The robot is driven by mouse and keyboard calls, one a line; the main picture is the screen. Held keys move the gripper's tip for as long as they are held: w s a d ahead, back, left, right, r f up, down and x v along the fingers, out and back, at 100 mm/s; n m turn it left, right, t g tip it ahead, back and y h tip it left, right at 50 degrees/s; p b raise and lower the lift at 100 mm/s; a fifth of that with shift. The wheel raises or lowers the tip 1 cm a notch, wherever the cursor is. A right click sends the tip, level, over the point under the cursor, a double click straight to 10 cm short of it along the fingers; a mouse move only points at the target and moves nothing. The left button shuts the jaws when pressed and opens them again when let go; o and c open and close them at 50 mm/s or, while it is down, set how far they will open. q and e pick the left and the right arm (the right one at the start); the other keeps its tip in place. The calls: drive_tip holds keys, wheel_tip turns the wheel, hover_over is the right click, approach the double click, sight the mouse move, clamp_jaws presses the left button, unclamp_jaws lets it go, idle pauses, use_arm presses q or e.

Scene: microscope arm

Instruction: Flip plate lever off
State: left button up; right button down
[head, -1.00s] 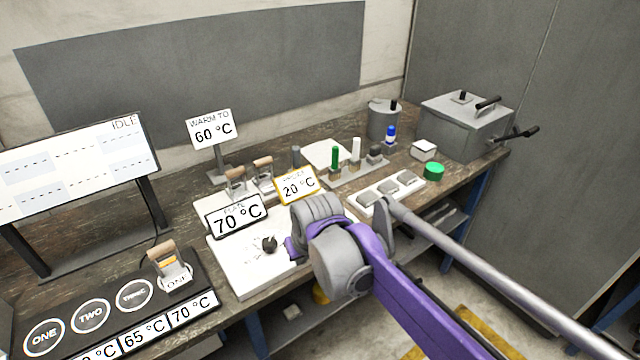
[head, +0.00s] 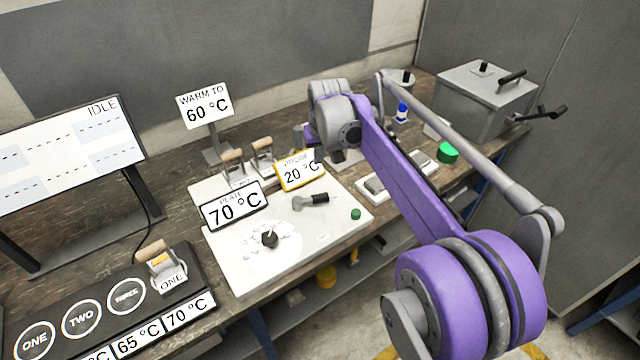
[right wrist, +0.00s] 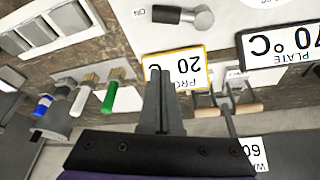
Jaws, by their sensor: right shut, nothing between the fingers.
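The lever (head: 311,201) lies on the white panel, right of the PLATE 70 °C sign (head: 234,206). It has a grey metal pivot and a black grip that points right in the head view. The lever also shows at the top of the right wrist view (right wrist: 184,15), near an ON label. My right gripper (head: 318,155) is above and behind the lever, near the yellow-framed 20 °C sign (head: 300,171), partly hidden by its own arm. In the right wrist view its fingers (right wrist: 163,78) are together, empty and apart from the lever. My left gripper is out of view.
The white panel (head: 250,272) also carries a black knob (head: 269,239) and a green button (head: 356,214). Two wooden-handled levers (head: 247,158) stand behind the signs. A monitor (head: 70,160) is at left, a grey metal box (head: 485,100) at back right.

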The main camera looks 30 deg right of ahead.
sight(312, 200)
drive_tip(key=x, duration=1)
drive_tip(key=shift+w, duration=0.2)
drive_tip(key=s, duration=0.2)
drive_tip(key=s+a, duration=0.1)
drive_tip(key=shift+s+f, duration=0.1)
drive_tip(key=shift+f, duration=0.2)
drive_tip(key=shift+s+f, duration=0.15)
drive_tip(key=shift+s, duration=0.2)
